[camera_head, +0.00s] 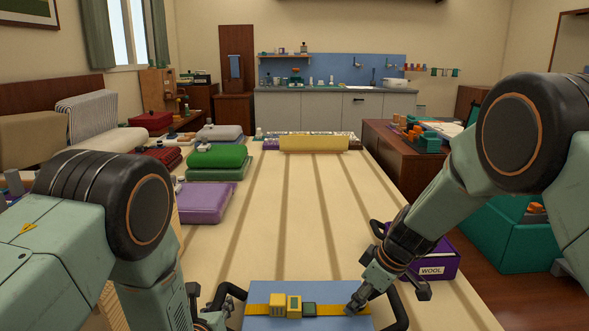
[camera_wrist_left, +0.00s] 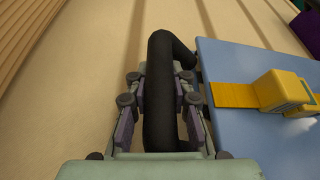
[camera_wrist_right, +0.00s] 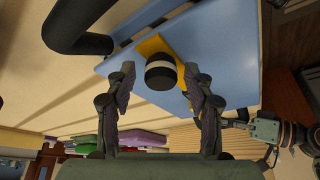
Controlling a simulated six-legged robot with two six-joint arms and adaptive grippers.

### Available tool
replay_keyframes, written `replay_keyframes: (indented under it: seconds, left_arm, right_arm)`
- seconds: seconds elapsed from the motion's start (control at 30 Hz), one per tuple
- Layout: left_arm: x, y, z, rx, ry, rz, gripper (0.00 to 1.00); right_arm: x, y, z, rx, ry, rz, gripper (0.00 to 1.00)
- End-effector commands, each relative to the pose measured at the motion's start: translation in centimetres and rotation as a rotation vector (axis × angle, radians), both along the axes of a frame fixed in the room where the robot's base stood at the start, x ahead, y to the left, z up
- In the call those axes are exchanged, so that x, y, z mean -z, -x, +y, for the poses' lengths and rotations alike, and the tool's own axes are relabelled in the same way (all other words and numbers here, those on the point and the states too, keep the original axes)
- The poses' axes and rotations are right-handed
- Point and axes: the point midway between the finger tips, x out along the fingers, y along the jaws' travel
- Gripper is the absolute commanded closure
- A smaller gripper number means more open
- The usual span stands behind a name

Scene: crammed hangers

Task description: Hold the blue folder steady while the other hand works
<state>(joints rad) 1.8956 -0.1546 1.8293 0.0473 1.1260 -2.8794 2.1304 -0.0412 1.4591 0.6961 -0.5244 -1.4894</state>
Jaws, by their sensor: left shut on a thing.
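The blue folder (camera_head: 262,322) is a flat light-blue panel at the bottom of the head view, with a yellow strap (camera_head: 330,309), small yellow blocks (camera_head: 284,305) and a dark green block (camera_head: 309,309) across it. Black tube handles stand at its left (camera_head: 230,291) and right (camera_head: 396,307) sides. My left gripper (camera_wrist_left: 160,110) is shut on the left handle. My right gripper (camera_wrist_right: 159,78) is open over the folder near the strap's right end. A black knob with a white band (camera_wrist_right: 160,70) sits between its fingers, with gaps on both sides.
A purple WOOL box (camera_head: 432,268) stands just right of the folder. Folded purple (camera_head: 204,204) and green (camera_head: 217,160) stacks line the left edge of the long striped table (camera_head: 300,220). The table's middle is clear. A green bin (camera_head: 510,240) stands at the right.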

Motion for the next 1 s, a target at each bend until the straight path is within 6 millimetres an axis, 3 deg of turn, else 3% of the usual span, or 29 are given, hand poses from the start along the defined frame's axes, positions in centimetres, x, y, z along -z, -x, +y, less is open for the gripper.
replay_keyframes:
  seconds: [0.03,0.3,1.0]
  left_arm:
    - [0.8,0.6,0.1,0.0,-0.002,0.021,1.0]
    - [0.8,0.6,0.1,-0.001,-0.002,0.024,1.0]
    - [0.8,0.6,0.1,0.0,-0.002,0.023,1.0]
  right_arm:
    - [0.1,0.0,0.0,0.0,-0.001,0.001,0.44]
    - [-0.1,0.1,0.0,0.001,-0.001,0.001,0.44]
    - [-6.2,1.6,-2.1,0.001,-0.001,0.001,0.44]
